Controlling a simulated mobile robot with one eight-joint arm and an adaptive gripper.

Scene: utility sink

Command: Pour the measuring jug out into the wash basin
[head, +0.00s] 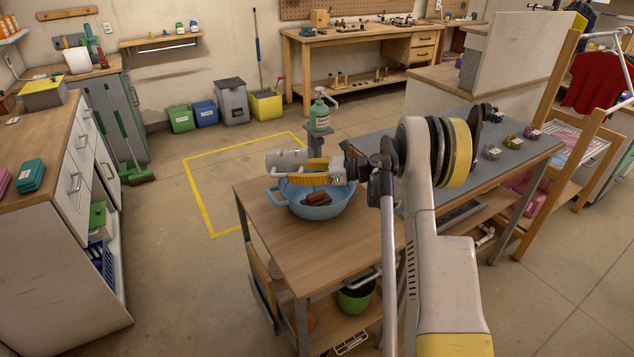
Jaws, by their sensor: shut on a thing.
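The measuring jug (287,159) looks like a pale grey cylinder. It lies tipped on its side, in the air over the left and back part of the blue wash basin (337,210). My gripper (335,172) comes in from the right and is shut on the jug; the arm and an orange-yellow part (306,179) partly hide the grip. The basin stands on the wooden table (285,237) and holds brown block-like things (317,200). I cannot see inside the jug or tell whether liquid is flowing.
A grey worktop (516,150) with small items adjoins on the right. A green bucket (355,297) is on the shelf below. Yellow-marked floor (205,190) lies clear to the left.

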